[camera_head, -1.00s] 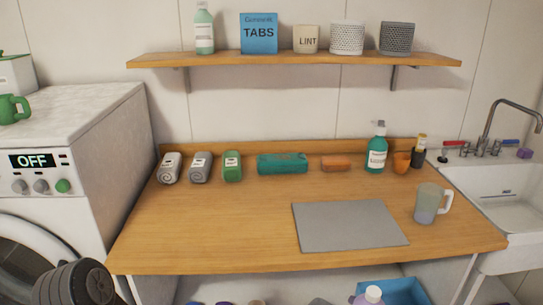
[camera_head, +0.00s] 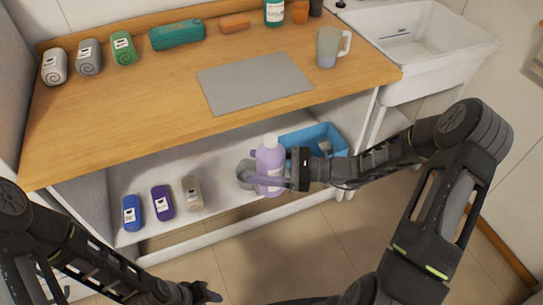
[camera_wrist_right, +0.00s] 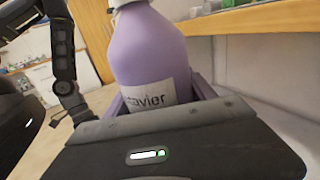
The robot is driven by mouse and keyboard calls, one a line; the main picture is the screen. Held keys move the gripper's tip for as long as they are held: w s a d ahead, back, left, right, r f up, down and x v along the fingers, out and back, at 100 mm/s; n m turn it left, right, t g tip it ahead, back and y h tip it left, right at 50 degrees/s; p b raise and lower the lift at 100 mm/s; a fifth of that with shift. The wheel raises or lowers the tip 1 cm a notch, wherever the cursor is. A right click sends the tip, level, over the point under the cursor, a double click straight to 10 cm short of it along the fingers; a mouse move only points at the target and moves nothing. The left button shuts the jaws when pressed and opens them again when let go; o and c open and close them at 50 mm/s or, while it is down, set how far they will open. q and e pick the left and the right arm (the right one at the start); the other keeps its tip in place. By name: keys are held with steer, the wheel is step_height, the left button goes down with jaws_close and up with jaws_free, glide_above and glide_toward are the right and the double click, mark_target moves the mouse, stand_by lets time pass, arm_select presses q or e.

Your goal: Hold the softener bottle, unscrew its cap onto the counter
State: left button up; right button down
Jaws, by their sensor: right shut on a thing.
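The softener bottle (camera_head: 270,160) is lilac with a white cap (camera_head: 269,140) on top. It stands about upright at the front of the lower shelf under the counter (camera_head: 140,95); whether its base touches the shelf is unclear. My right gripper (camera_head: 282,182) comes in from the right and is shut on the bottle's body. In the right wrist view the bottle (camera_wrist_right: 150,50) sits between the fingers, its label partly hidden and its cap cut off at the top. My left gripper (camera_head: 207,292) is low in the head view, apart from the bottle; its jaws are unclear.
On the lower shelf are a blue bin (camera_head: 325,133), a grey round item (camera_head: 245,174) beside the bottle, and several small packs (camera_head: 163,202). The counter carries a grey mat (camera_head: 255,82), a mug (camera_head: 328,48) and rolled towels at the back. Its front left is clear.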

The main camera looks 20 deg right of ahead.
steer(key=w+a+f+n+g+y, duration=0.1)
steer(key=a+n+g, duration=0.4)
steer(key=a+g, duration=0.4)
steer(key=shift+w+a+f+n+y, duration=0.2)
steer(key=shift+a+n+y, duration=0.15)
steer(key=shift+a, duration=0.6)
steer(key=shift+d+r, duration=0.1)
